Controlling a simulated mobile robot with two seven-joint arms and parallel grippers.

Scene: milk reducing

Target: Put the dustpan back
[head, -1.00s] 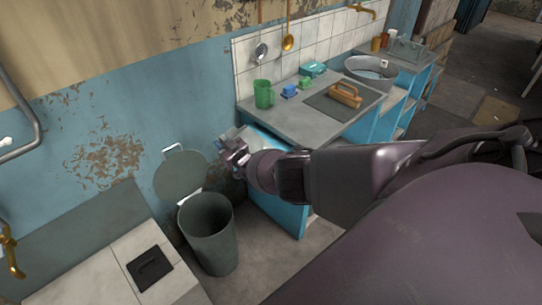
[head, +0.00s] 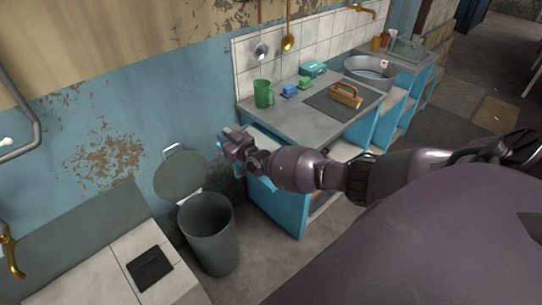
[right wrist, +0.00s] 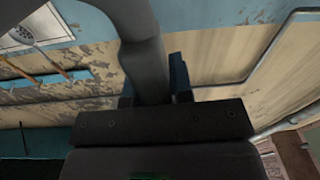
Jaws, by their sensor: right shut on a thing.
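My right gripper (head: 230,143) is in the middle of the head view, in front of the blue wall and above the grey bin. In the right wrist view, its two dark fingers (right wrist: 153,84) are shut around a dark grey, handle-like piece (right wrist: 148,55), which I take to be the dustpan. The piece runs up out of the top of that view. Its full shape is hidden, and I cannot make it out in the head view. My left gripper is not in view.
A grey bin (head: 210,240) stands below the gripper, its round lid (head: 181,174) raised against the wall. A white-tiled unit (head: 120,245) stands at lower left.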

